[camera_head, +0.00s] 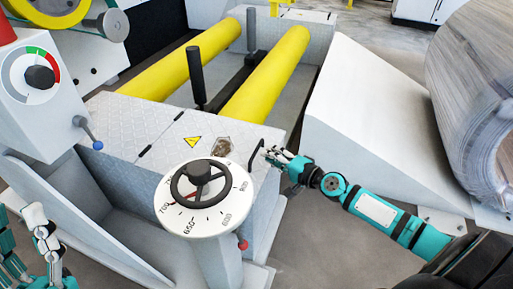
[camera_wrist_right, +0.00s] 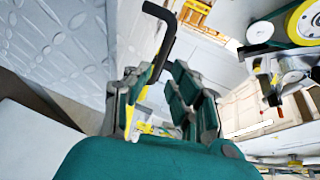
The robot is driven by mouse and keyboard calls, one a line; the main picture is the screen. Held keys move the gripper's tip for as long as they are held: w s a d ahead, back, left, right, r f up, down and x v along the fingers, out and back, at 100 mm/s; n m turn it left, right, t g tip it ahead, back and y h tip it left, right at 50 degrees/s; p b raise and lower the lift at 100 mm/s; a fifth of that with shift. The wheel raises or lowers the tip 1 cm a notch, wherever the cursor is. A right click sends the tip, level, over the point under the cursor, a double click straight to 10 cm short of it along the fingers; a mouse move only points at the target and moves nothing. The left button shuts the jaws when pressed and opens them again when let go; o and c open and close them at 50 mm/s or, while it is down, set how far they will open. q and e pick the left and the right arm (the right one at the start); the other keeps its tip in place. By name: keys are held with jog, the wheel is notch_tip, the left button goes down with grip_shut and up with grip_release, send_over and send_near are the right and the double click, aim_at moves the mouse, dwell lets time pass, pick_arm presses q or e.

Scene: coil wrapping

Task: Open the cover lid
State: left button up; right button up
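The cover lid (camera_head: 222,127) is a light grey diamond-plate panel on top of the machine, lying flat, with a yellow warning triangle. A black bent handle (camera_head: 256,153) stands at its right edge. My right gripper (camera_head: 272,155) is just right of the handle. In the right wrist view, the fingers (camera_wrist_right: 158,90) are apart, and the black handle (camera_wrist_right: 163,32) reaches down toward the gap between them, close to the left finger. I cannot tell whether they touch. My left gripper (camera_head: 38,222) is at the lower left, away from the lid; its opening is unclear.
A round dial with a black handwheel (camera_head: 200,183) stands in front of the lid. Two yellow rollers (camera_head: 265,75) and an upright black lever (camera_head: 196,75) lie behind it. A white ramp (camera_head: 365,115) and a large coil (camera_head: 475,95) are at the right.

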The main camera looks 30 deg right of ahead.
aim_at(257, 149)
jog(key=x, duration=0.6)
jog(key=shift+w+a+f, duration=0.1)
jog(key=shift+w+f, duration=0.05)
jog(key=shift+w, duration=0.1)
grip_shut()
